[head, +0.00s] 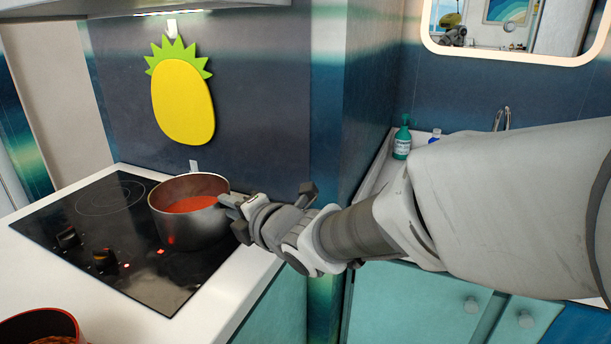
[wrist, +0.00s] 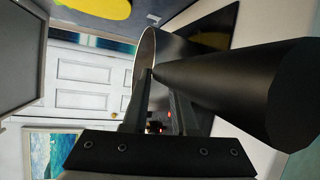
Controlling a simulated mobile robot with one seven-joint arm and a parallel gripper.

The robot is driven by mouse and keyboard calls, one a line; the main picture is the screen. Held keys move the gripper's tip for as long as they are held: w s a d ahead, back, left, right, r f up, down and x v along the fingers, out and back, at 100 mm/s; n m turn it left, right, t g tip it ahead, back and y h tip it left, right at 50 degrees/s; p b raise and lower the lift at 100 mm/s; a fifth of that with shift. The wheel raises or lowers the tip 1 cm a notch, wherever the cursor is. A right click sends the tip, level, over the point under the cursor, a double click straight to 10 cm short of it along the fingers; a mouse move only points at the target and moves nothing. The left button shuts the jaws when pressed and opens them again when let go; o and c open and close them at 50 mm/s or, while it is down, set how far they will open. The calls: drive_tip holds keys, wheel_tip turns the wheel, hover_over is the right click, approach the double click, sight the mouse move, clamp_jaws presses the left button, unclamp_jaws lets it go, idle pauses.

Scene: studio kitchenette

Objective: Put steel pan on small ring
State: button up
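The steel pan (head: 190,222) stands upright on the black cooktop, with a red filling inside. Its wall (wrist: 146,55) and thick black handle (wrist: 230,88) show in the wrist view. One pale ring marking (head: 110,197) shows left of the pan; I cannot tell whether it is the small ring, and any marking under the pan is hidden. My gripper (head: 232,204) is at the pan's right side. In the wrist view its fingers (wrist: 162,85) stand apart with a gap between them, near the handle's pan end.
The cooktop (head: 130,262) has knobs and small red lights at its front left. A red pot (head: 40,325) stands at the lower left on the white counter. A yellow pineapple-shaped board (head: 183,103) hangs behind the pan. A green bottle (head: 402,140) stands right by the sink.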

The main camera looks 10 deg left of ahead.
drive_tip(key=o, duration=0.4)
drive_tip(key=shift+r, duration=0.2)
drive_tip(key=p+v, duration=0.3)
drive_tip(key=v, duration=0.9)
drive_tip(key=w+d+f+m+h, duration=0.1)
drive_tip(key=d+m+h, duration=0.9)
drive_tip(key=d+m, duration=0.8)
drive_tip(key=s+d+f+m+g, duration=0.1)
drive_tip(key=s+d+m, duration=0.1)
drive_tip(key=s+m, duration=0.2)
drive_tip(key=s+d+f+m+g, duration=0.1)
drive_tip(key=s+d+m+g, duration=0.1)
drive_tip(key=s+d+m, duration=0.1)
drive_tip(key=s+d+m+g+h, duration=0.1)
drive_tip(key=s+d+m, duration=0.1)
drive_tip(key=s+m, duration=0.3)
drive_tip(key=shift+s+d+f, duration=0.2)
drive_tip(key=shift+s+f, duration=0.05)
drive_tip(key=shift+f, duration=0.15)
drive_tip(key=shift+r, duration=0.1)
